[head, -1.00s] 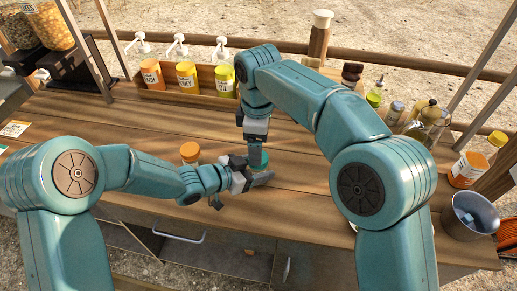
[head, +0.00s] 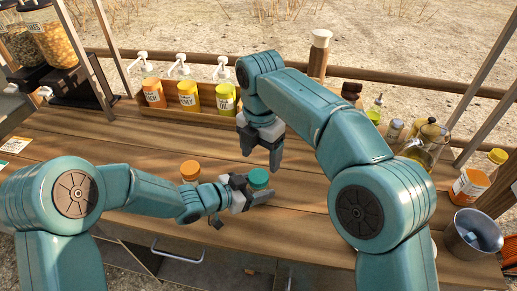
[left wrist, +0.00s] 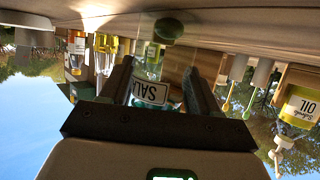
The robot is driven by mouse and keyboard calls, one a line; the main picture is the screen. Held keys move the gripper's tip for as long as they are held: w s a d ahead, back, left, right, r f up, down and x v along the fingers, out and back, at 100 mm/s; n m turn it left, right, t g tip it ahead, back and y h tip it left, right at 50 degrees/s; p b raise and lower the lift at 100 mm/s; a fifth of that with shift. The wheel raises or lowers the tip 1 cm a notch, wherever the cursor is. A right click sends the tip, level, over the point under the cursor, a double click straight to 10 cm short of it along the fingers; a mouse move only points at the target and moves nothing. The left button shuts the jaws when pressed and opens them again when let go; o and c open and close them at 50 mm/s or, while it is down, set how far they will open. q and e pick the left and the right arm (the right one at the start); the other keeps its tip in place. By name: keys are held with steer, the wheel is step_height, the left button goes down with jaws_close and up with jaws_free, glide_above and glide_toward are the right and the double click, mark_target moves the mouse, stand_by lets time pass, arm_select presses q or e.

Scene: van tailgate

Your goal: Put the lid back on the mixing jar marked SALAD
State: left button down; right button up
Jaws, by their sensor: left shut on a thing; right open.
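The green lid (head: 258,176) shows from above between the fingers of my left gripper (head: 252,191) in the head view. The jar body below it is mostly hidden there. In the left wrist view, which is upside down, the clear jar marked SALAD (left wrist: 150,94) stands between my left fingers, with its label inverted in the picture. The fingers are shut on it. The gripper body hides its top, so I cannot tell how squarely the lid sits. My right gripper (head: 263,154) is open and empty, pointing down just behind the lid and apart from it.
An orange-lidded container (head: 189,171) stands left of the jar. A wooden rack (head: 190,111) with several coloured bottles is behind. A glass pot (head: 426,143), an orange-labelled bottle (head: 474,181) and a metal bucket (head: 472,233) are at the right. The middle worktop is mostly clear.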

mark_target(258, 176)
steer(key=shift+r+n, duration=0.25)
steer(key=shift+n, duration=0.15)
steer(key=shift+w+a+r, duration=0.1)
steer(key=shift+a+r, duration=0.15)
steer(key=shift+f, duration=0.1)
steer(key=shift+f, duration=3.95)
